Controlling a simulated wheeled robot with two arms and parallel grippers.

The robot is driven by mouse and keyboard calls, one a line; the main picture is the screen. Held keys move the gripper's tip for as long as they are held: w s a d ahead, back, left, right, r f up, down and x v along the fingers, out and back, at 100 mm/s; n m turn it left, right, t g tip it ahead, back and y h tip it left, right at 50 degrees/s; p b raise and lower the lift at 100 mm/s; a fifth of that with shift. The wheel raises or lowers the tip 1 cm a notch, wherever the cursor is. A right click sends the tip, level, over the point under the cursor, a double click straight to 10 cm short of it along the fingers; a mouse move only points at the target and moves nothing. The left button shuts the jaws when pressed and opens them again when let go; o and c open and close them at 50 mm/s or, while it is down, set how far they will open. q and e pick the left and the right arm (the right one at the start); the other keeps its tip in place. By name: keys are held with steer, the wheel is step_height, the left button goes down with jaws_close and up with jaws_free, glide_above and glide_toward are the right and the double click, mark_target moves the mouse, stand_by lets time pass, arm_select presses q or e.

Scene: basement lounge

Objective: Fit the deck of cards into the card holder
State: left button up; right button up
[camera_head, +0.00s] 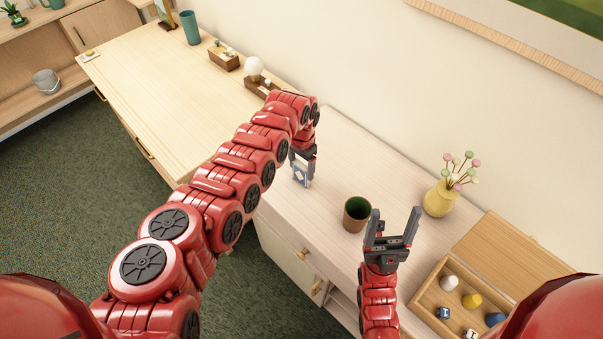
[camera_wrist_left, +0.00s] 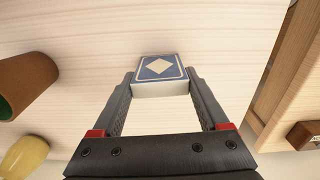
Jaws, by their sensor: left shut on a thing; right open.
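The deck of cards (camera_head: 301,173) is blue and white with a diamond on its face. It also shows in the left wrist view (camera_wrist_left: 159,69), between the two fingertips. My left gripper (camera_head: 302,170) points down and is shut on the deck, low over the pale cabinet top; I cannot tell if the deck touches the surface. My right gripper (camera_head: 395,216) is open and empty, above the cabinet top at the right of the brown cup. I cannot identify a card holder with certainty; my left arm covers part of the surface.
A brown cup with a green inside (camera_head: 357,214) and a yellow vase (camera_head: 440,198) stand on the cabinet. A wooden tray (camera_head: 424,296) with dice and pegs is at the lower right. A dark wooden stand (camera_head: 262,88) and planter box (camera_head: 224,61) sit on the long desk (camera_head: 150,87).

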arm_select(q)
steer(key=c, duration=0.4)
